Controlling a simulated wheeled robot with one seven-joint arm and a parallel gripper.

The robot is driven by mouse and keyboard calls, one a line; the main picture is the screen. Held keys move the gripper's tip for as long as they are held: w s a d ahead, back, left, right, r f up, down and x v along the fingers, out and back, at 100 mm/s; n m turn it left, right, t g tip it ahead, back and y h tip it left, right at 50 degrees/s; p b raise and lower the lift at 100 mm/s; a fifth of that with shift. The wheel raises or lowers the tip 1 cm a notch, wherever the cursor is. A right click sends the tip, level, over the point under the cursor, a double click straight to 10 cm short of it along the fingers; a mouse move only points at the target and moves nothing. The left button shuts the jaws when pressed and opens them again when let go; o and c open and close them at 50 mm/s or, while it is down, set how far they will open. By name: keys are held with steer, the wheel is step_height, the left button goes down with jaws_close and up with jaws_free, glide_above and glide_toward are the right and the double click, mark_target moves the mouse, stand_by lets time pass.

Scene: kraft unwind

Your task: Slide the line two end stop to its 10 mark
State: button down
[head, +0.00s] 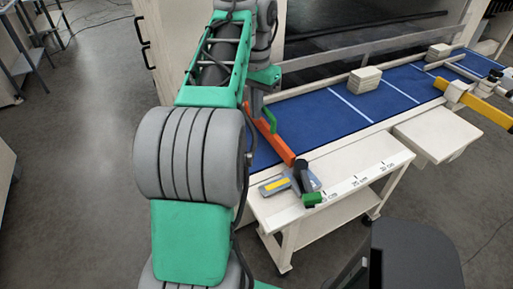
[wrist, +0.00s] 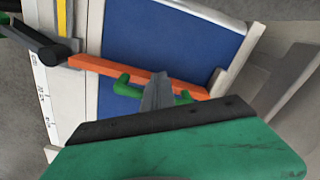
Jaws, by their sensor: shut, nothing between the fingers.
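An orange bar (head: 275,138) lies across the left end of the blue belt (head: 320,118), with a green handle (head: 268,119) on it. In the wrist view the orange bar (wrist: 130,73) runs from a dark round knob (wrist: 55,54) to the far rail. My gripper (wrist: 157,90) is shut and empty. Its fingers cover the middle of the green handle (wrist: 128,88); I cannot tell whether they touch it. At the bar's near end is a grey carriage with a yellow strip (head: 276,184) and a dark, green-tipped lever (head: 310,190). No line number is readable.
A white scale (head: 358,182) runs along the near rail; its 20 and 30 cm marks show. Stacked tan blocks (head: 365,79) stand farther along the belt. A yellow bar (head: 485,107) sits at right. A dark grey object (head: 415,255) fills the lower right.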

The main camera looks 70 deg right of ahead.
steer(key=shift+s+d, duration=1)
stand_by(0.4)
steer(key=shift+w+a, duration=0.75)
step_height(320, 180, up, 9)
steer(key=p, duration=0.8)
steer(key=shift+p, duration=0.35)
